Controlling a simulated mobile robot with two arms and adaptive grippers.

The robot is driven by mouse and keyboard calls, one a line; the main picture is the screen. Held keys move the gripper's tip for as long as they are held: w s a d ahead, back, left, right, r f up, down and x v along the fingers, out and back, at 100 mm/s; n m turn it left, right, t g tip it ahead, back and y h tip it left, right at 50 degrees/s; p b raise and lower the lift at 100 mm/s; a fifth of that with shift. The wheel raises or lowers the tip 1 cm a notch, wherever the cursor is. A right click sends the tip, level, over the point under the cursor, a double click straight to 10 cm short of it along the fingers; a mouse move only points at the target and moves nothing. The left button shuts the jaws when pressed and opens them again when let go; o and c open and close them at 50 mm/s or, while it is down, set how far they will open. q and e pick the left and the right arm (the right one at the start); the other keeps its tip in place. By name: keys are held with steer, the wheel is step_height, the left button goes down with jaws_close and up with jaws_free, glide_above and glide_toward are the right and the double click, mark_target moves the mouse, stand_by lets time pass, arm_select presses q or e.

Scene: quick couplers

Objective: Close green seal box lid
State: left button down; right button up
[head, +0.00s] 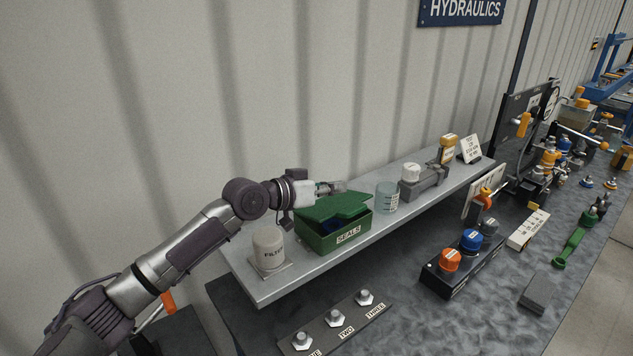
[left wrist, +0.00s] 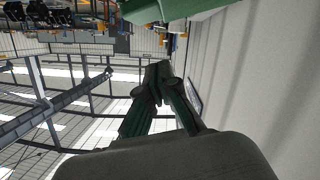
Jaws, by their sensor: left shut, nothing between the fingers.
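The green seal box (head: 338,238), labelled SEALS, stands on the raised grey shelf. Its green lid (head: 328,208) is tilted over the box and not flush with the rim. A dark blue patch of the inside shows under the lid. My left gripper (head: 340,187) is shut and empty, just behind and above the lid's far edge. Whether it touches the lid I cannot tell. In the left wrist view the shut fingers (left wrist: 160,85) point toward a green surface (left wrist: 175,8) at the top edge, likely the lid. My right gripper is not in view.
A white filter (head: 268,248) stands left of the box, and a clear beaker (head: 387,197) close to its right. The corrugated wall is right behind the shelf (head: 262,292). Coloured caps (head: 450,260) and silver nuts (head: 332,317) sit on the lower bench.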

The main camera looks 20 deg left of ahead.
mark_target(344, 211)
arm_select(q)
steer(key=shift+r+x, duration=0.25)
steer(key=shift+x, duration=0.75)
steer(key=f, duration=0.1)
steer(key=f+p, duration=0.1)
steer(key=f, duration=0.1)
steer(key=shift+s+d, duration=0.3)
steer(key=shift+d, duration=0.05)
steer(key=shift+s+f+p, duration=0.2)
steer(key=shift+f+p, duration=0.2)
steer(key=shift+f, duration=0.05)
steer(key=shift+d+f, duration=0.1)
steer(key=shift+f, duration=0.1)
